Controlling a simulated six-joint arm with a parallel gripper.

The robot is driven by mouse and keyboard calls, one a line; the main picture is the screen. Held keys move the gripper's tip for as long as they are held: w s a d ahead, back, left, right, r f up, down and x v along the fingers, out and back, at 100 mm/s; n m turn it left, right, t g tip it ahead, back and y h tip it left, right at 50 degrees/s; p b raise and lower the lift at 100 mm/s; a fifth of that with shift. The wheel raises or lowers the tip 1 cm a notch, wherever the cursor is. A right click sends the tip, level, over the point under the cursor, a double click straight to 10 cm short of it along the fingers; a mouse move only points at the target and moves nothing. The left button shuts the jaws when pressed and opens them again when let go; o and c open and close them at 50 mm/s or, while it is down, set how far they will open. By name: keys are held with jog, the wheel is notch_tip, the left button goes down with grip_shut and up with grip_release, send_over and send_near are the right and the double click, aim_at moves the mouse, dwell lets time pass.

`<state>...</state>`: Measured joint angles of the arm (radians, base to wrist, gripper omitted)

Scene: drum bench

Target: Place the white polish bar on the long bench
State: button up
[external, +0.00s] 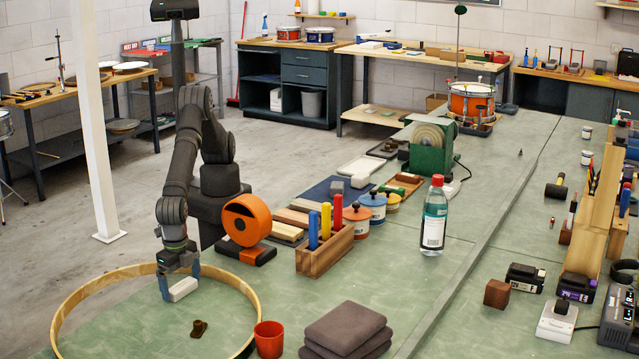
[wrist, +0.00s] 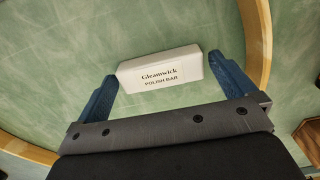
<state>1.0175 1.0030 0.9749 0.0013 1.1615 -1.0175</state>
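The white polish bar (external: 183,289), labelled "Gleamwick POLISH BAR", is inside a round wooden hoop (external: 62,312) on the green benchtop. My gripper (external: 179,282) points down over it. In the wrist view the bar (wrist: 161,72) lies between the two blue fingertips of my gripper (wrist: 164,66). The fingers are spread wide, one at each end, with narrow gaps seen beside the bar. The green benchtop (external: 440,290) runs from the front far into the back right. A seam divides it lengthwise, and I cannot tell which part is the long bench.
A brown peg-like piece (external: 199,328) and a red cup (external: 268,339) are near the hoop's front. An orange round tool (external: 246,220), a wooden block with coloured handles (external: 325,249) and a bottle (external: 434,215) stand beyond. Folded grey cloths (external: 345,330) lie at the front.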

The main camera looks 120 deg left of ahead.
jog(key=shift+r, duration=0.1)
notch_tip(320, 180, up, 12)
dwell(0.5)
send_over(181, 285)
jog(key=shift+f, duration=4.15)
